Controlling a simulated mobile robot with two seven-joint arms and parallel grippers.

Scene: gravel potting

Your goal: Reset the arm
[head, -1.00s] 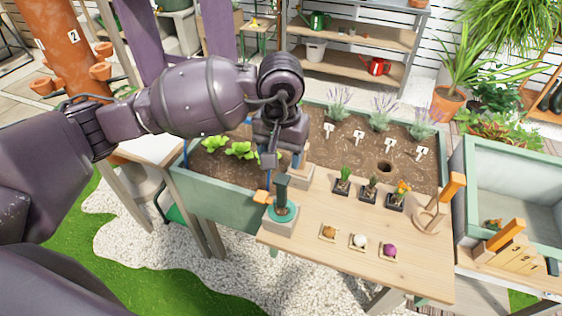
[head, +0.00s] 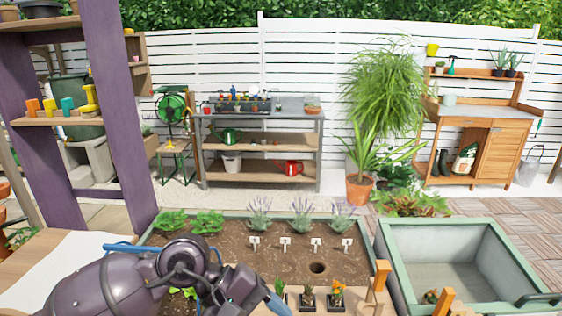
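My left arm comes in from the bottom left, dark purple, and bends over the near edge of the planting bed. My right gripper is not in view. The planting bed (head: 300,265) holds leafy greens (head: 190,222), lavender plants (head: 300,214), white markers and one empty hole (head: 318,268).
The wooden potting table (head: 362,309) shows only its far strip, with small potted plants (head: 308,298) and an orange-handled tool (head: 380,276). A green-rimmed empty trough (head: 450,262) stands right. A purple post (head: 115,100) rises left. Shelves stand behind.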

